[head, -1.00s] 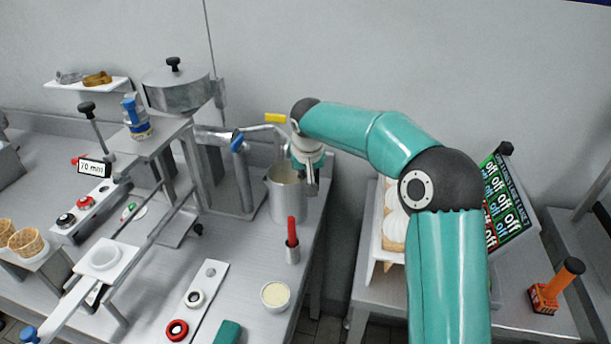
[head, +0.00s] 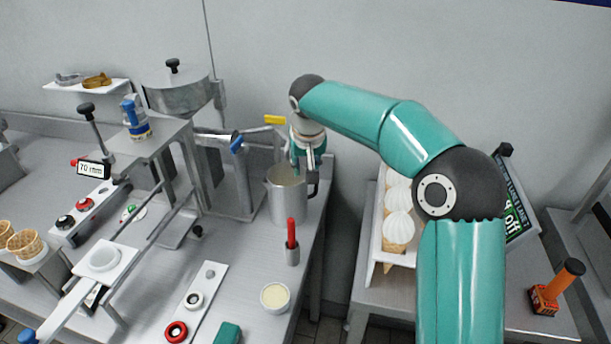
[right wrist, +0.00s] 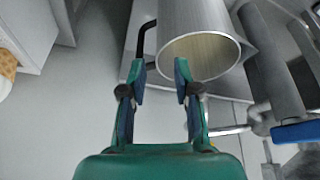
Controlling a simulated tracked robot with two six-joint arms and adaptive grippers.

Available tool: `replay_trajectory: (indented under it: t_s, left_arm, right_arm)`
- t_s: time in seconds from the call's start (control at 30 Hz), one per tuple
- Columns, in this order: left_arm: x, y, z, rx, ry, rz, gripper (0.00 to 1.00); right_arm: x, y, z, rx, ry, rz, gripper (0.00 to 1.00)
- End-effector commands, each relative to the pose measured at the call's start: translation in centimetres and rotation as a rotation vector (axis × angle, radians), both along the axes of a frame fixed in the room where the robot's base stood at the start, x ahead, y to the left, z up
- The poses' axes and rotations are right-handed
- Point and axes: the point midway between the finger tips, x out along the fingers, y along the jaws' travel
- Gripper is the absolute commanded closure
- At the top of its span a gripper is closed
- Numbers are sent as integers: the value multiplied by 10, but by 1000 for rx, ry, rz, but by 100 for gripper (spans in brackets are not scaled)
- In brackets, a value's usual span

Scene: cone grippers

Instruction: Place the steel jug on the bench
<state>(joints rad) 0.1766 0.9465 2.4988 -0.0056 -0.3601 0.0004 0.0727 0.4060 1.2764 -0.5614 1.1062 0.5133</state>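The steel jug (head: 287,204) stands upright on the steel bench (head: 240,262), near its right edge. Its dark handle (head: 313,186) points right. My right gripper (head: 308,163) is just above the handle, at the jug's upper right. In the right wrist view the fingers (right wrist: 161,72) are apart with nothing between them. The jug (right wrist: 200,25) is beyond them with its open rim towards the camera, and its handle (right wrist: 145,42) is at its left. My left gripper is out of view.
A steel machine with a lidded hopper (head: 177,92) is left of the jug. A red-handled tool in a small holder (head: 292,256) and a cream-filled cup (head: 275,297) stand in front. Swirled cones (head: 398,226) in a rack are on the right table.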

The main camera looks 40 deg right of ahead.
Motion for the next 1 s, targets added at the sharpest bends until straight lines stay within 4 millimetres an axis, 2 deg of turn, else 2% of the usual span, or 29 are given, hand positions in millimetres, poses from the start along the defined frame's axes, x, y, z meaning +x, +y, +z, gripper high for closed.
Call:
replay_trajectory:
  t_s: [0.1,0.33,0.5,1.0]
  left_arm:
    - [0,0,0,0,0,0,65]
    - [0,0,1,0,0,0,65]
    - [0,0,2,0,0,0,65]
    - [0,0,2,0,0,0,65]
  right_arm:
    - [-7,5,25,1,-5,1,69]
    - [-18,11,52,0,0,1,69]
    - [-20,12,58,0,1,0,69]
    - [-20,12,57,0,1,0,69]
